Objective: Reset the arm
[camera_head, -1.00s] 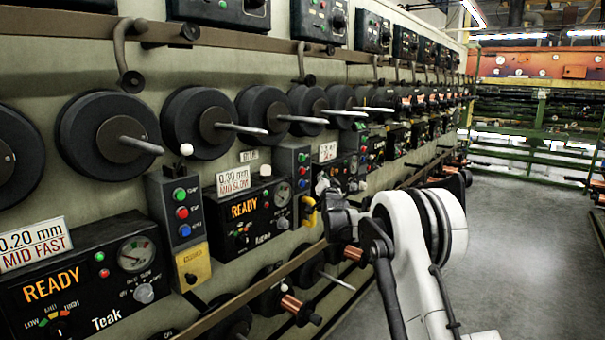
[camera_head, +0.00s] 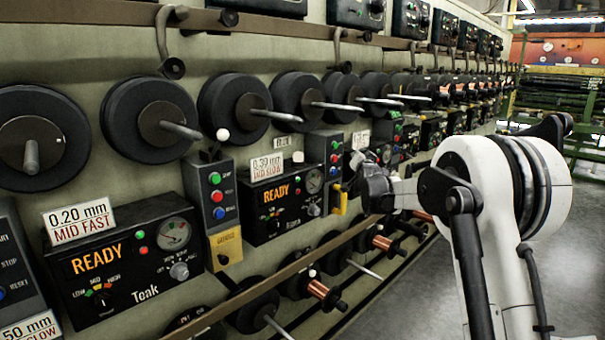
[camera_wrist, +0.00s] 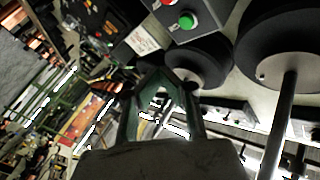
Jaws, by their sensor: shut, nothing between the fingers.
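My white arm (camera_head: 503,190) with dark joints is bent at the right of the head view. Its far end reaches left toward the machine wall. My gripper is small and partly hidden there, near a yellow-based control box (camera_head: 340,200), and I cannot tell from this view if it touches anything. In the wrist view my gripper (camera_wrist: 160,76) shows its two dark green fingers closed together at the tips. Nothing is held between them. Behind them are a dark spool (camera_wrist: 200,62) and the blurred aisle.
A row of dark spools (camera_head: 150,118) with protruding spindles lines the wall at left. Below are READY control panels (camera_head: 125,262), button boxes and copper spools (camera_head: 318,288) jutting into the aisle. A brown rail (camera_head: 262,284) runs along the wall. Grey floor shows at right.

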